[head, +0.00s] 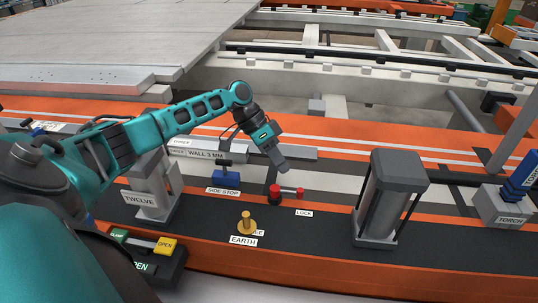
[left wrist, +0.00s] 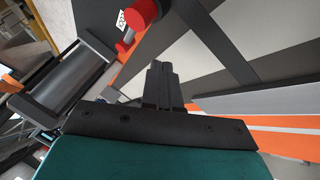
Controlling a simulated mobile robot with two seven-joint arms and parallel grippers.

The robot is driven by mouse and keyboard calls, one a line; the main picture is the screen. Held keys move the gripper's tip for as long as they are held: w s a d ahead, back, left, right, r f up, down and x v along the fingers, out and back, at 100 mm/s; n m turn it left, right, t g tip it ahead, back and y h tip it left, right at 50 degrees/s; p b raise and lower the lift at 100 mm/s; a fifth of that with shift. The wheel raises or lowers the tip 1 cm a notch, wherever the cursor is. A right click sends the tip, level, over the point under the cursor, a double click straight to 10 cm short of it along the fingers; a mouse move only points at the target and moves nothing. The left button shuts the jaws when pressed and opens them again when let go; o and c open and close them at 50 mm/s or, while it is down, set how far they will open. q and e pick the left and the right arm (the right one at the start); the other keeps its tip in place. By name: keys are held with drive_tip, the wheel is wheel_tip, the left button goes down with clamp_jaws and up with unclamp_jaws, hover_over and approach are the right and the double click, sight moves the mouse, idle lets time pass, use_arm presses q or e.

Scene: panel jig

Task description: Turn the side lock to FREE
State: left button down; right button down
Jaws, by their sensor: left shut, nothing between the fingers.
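The side lock is a red round hub (head: 275,193) with a short bar (head: 290,191) ending in a red tip to the right. The LOCK label (head: 304,213) lies just below that tip. A label ending in "EE" (head: 258,232) sits nearer me, partly hidden by a brass peg. My left gripper (head: 282,168) is shut and empty, just above and behind the lock, apart from it. In the left wrist view the closed fingers (left wrist: 160,68) show below the red hub (left wrist: 142,14). My right gripper is not in view.
The brass EARTH peg (head: 246,223) stands in front of the lock. The blue side stop (head: 226,177) is to the left. A grey post (head: 385,195) stands to the right, and the blue torch (head: 522,178) beyond it. A bar marked WALL 3 MM (head: 230,154) lies behind.

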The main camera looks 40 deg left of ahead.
sight(287, 192)
use_arm(q)
drive_tip(key=d, duration=0.1)
drive_tip(key=d+p, duration=0.1)
drive_tip(key=s+d+p, duration=0.1)
drive_tip(key=shift+d+f, duration=0.15)
drive_tip(key=shift+f, duration=0.1)
drive_tip(key=shift+s+d, duration=0.2)
drive_tip(key=shift+d, duration=0.1)
drive_tip(key=shift+s+d+f, duration=0.1)
drive_tip(key=shift+d+f, duration=0.05)
drive_tip(key=shift+d, duration=0.05)
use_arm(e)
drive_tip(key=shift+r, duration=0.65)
